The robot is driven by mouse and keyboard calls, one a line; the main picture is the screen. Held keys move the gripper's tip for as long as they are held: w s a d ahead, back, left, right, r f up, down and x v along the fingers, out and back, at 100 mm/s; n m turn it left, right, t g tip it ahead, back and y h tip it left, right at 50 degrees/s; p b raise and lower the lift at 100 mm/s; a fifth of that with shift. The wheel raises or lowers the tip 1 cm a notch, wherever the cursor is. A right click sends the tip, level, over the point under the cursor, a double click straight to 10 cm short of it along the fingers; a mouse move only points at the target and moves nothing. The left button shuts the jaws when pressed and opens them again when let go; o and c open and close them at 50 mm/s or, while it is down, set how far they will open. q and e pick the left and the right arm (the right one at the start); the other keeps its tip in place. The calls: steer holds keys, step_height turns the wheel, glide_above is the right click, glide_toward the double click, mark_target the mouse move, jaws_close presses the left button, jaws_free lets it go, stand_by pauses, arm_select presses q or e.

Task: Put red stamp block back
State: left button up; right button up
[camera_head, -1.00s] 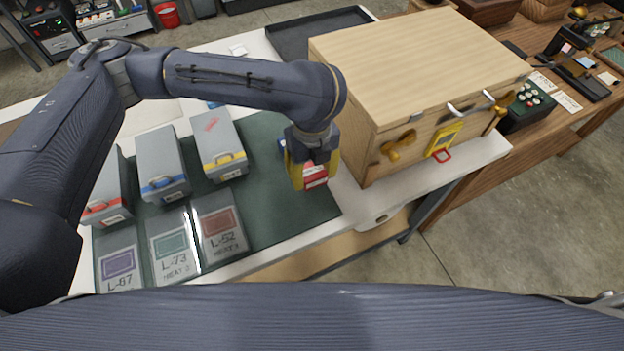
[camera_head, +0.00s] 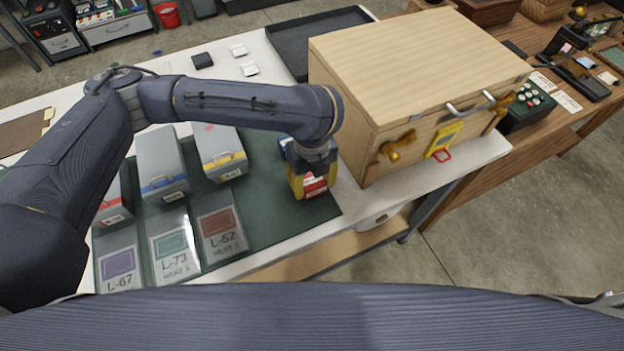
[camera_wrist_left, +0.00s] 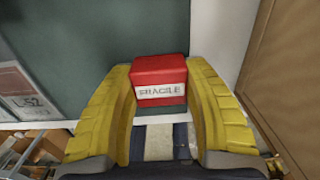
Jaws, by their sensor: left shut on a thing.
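The red stamp block (camera_head: 315,187) has a white label. In the left wrist view the red block (camera_wrist_left: 160,72) reads "FRAGILE" and sits between the yellow fingers. My left gripper (camera_head: 312,190) is shut on it over the right part of the green mat (camera_head: 262,215), left of the wooden crate. The left gripper's fingers also flank the block in the wrist view (camera_wrist_left: 160,95). I cannot tell whether the block touches the mat. The gripper hides part of the block in the head view. My right gripper is not in view.
The wooden crate (camera_head: 410,85) stands close to the right of the gripper. Grey boxes (camera_head: 160,165) and labelled cards (camera_head: 220,225) lie to the left on the mat. A black tray (camera_head: 300,45) is behind. The mat between cards and gripper is clear.

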mark_target(312, 180)
arm_select(q)
steer(key=o, duration=1)
steer(key=shift+o, duration=0.2)
steer(key=shift+r, duration=0.15)
step_height(312, 180, up, 12)
